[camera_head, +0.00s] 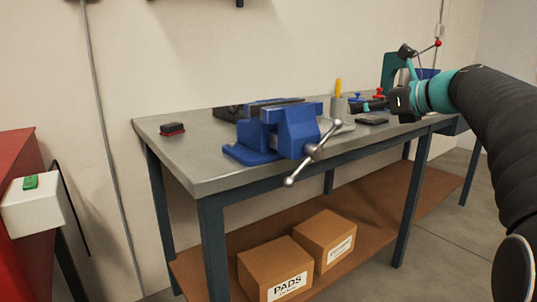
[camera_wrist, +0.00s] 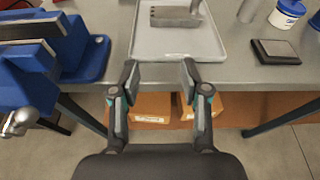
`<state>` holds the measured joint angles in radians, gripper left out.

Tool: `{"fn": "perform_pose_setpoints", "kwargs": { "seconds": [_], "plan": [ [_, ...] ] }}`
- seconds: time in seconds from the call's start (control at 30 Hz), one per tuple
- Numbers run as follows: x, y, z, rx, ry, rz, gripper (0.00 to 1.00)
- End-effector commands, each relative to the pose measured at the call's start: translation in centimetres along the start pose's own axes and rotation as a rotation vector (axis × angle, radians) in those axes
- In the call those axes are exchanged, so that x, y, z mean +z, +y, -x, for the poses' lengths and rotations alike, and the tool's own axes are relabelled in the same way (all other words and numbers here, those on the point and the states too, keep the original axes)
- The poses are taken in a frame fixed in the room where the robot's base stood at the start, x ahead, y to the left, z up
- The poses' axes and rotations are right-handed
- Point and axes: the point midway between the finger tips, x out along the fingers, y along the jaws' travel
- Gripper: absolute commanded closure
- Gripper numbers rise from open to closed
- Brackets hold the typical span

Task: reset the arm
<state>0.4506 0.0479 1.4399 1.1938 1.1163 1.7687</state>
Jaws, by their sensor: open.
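My arm reaches in from the right in the head view, and my gripper (camera_head: 372,105) is at its end above the workbench (camera_head: 205,180), right of the blue vise. In the wrist view my gripper (camera_wrist: 160,82) has its two fingers spread apart with nothing between them. The fingertips point at the near edge of a grey tray (camera_wrist: 168,44) on the bench. A grey metal part (camera_wrist: 172,17) lies in that tray, beyond the fingertips.
A blue vise (camera_head: 285,130) stands left of my gripper; its handle juts over the bench front. A small dark-topped block (camera_wrist: 277,50) and a white-and-blue tub (camera_wrist: 287,13) are to the right. Cardboard boxes (camera_head: 274,268) sit on the lower shelf. A red cabinet (camera_head: 25,160) stands far left.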

Motion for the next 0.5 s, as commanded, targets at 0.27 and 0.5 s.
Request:
{"fn": "perform_pose_setpoints", "kwargs": {
  "seconds": [0.27,0.5],
  "plan": [
    [-0.6,0.4,-0.9,0.003,0.025,0.195,0.54],
    [-5.0,-0.4,-1.4,0.006,0.139,0.443,0.54]
  ]
}}
